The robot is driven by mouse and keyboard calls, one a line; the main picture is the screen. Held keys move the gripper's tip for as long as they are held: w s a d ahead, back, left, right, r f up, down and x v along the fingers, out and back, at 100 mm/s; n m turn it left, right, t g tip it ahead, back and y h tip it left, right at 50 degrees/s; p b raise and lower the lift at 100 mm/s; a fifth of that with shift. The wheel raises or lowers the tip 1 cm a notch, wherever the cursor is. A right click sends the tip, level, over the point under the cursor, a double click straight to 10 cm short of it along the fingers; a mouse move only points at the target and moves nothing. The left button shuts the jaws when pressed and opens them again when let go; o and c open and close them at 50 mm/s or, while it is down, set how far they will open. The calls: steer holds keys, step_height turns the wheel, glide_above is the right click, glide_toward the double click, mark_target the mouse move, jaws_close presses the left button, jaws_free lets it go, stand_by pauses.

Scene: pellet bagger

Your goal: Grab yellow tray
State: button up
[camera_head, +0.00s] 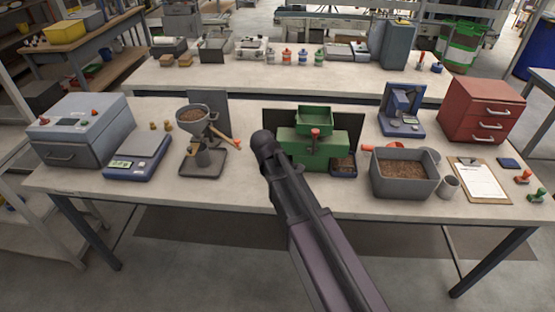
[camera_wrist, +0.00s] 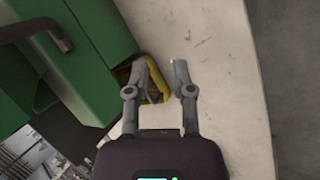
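A small yellow-rimmed tray (camera_wrist: 157,79) with dark contents shows in the wrist view, close beside a green machine. My gripper (camera_wrist: 159,66) is open above it. The left finger overlaps the tray in the picture, and part of the yellow rim shows between the fingers. The right finger is over bare tabletop. I cannot tell whether either finger touches the tray. In the head view my arm reaches to the left side of the green machine (camera_head: 318,150). My gripper's fingers and this yellow tray cannot be made out there.
A grey bin (camera_head: 404,186) of pellets is further right. A hopper stand (camera_head: 203,160) and a scale (camera_head: 138,157) are left. Bare table (camera_head: 245,199) lies along the front edge.

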steer(key=w+a+r+n+t, duration=0.1)
steer(key=a+n, duration=0.1)
steer(key=a, duration=0.3)
steer(key=w+a+r+n+t+p, duration=0.1)
steer(key=w+a+r+n, duration=0.1)
steer(key=a, duration=0.3)
steer(key=shift+w+a+r+n+t+h, duration=0.3)
steer(key=shift+a+n, duration=0.05)
steer(key=shift+n, duration=0.05)
steer(key=b+x, duration=0.6)
steer(key=x, duration=0.2)
steer(key=shift+f, duration=0.25)
steer(key=shift+w+d, duration=0.15)
steer(key=shift+d, duration=0.05)
steer(key=shift+b+x, duration=2.15)
steer(key=shift+x, duration=0.45)
steer(key=shift+d, duration=0.1)
jaws_close()
